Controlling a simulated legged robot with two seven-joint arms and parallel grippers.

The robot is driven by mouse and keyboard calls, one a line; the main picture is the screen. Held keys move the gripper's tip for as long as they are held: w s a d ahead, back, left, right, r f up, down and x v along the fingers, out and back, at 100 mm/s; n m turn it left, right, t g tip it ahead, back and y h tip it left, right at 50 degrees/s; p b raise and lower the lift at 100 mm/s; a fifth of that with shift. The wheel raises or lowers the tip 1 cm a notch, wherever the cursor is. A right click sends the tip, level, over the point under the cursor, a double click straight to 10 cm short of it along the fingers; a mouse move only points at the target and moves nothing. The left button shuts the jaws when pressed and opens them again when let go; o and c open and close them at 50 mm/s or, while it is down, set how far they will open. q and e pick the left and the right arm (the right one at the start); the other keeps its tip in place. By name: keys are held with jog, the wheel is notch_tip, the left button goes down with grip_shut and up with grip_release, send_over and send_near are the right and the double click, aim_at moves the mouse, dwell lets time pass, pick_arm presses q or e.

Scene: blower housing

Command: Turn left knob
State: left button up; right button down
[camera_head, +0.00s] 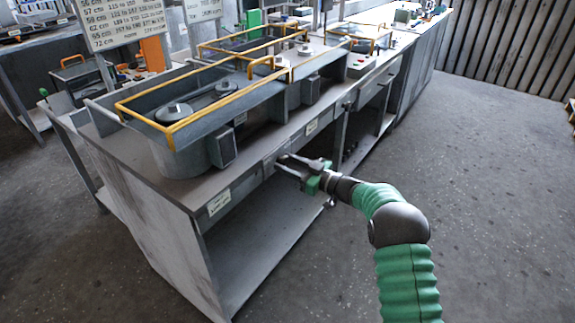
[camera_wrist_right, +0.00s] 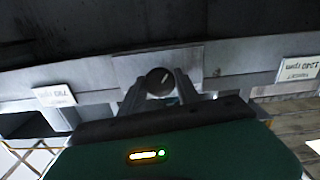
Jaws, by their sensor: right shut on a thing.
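In the right wrist view a round dark knob (camera_wrist_right: 158,80) with a light pointer line sits on a grey panel (camera_wrist_right: 190,58) under the bench top. The pointer line is tilted. My right gripper (camera_wrist_right: 160,86) has one finger on each side of this knob and is shut on it. In the head view my right gripper (camera_head: 284,162) reaches the front of the grey bench from the right. The knob is hidden there by the fingers. My left gripper is in neither view.
The blower housing (camera_head: 182,142) with yellow rails (camera_head: 172,128) stands on the bench top (camera_head: 125,152). White labels (camera_head: 219,202) are on the front edge. An open lower shelf (camera_head: 262,235) lies below. The floor (camera_head: 490,200) to the right is clear.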

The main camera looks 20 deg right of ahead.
jog(key=n, duration=0.2)
jog(key=n+b, duration=0.1)
jog(key=shift+f+n, duration=0.2)
jog(key=shift+n, duration=0.2)
jog(key=n+b, duration=0.1)
jog(key=n, duration=0.2)
jog(key=shift+n+b, duration=0.3)
jog(key=shift+b, duration=0.05)
jog(key=n+b, duration=0.2)
jog(key=n, duration=0.2)
jog(key=shift+f+b, duration=0.15)
jog(key=shift+b, duration=0.25)
jog(key=shift+n+b, duration=1.35)
jog(key=shift+n, duration=0.85)
jog(key=c, duration=0.9)
grip_release()
jog(key=shift+r, duration=0.2)
